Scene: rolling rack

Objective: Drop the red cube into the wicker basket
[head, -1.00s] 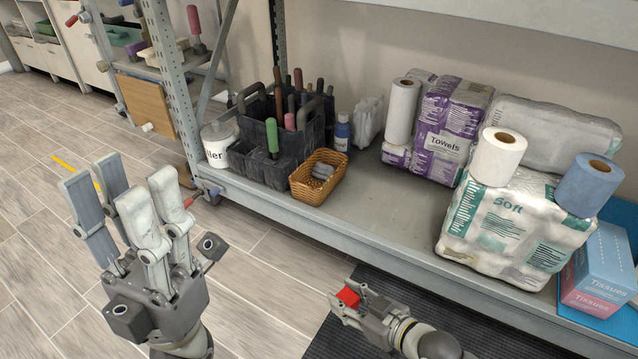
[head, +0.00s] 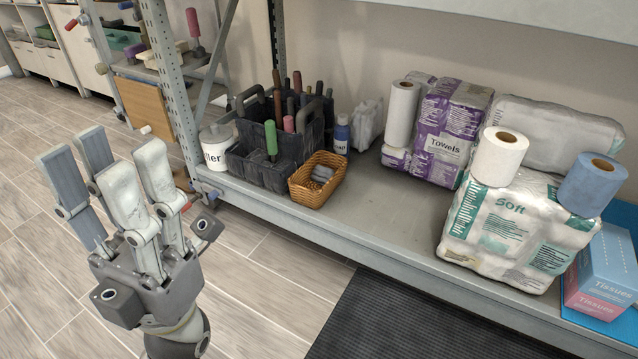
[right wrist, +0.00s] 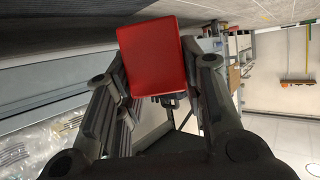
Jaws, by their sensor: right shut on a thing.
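The red cube (right wrist: 158,60) is held between the fingers of my right gripper (right wrist: 160,85) in the right wrist view. My right gripper is shut on it; neither shows in the head view. The brown wicker basket (head: 306,193) sits on the shelf near its front edge, with small grey items (head: 322,174) inside it. My left gripper (head: 115,185) is in the left foreground of the head view, in front of the shelf. Its fingers point up and stand apart, with nothing between them.
A dark tool caddy (head: 262,172) stands left of the basket, and a blue bottle (head: 341,134) behind it. A white tub (head: 216,148) is further left. The shelf board (head: 390,216) is bare to the basket's right, up to the Soft pack (head: 500,235). A dark mat (head: 375,325) lies below.

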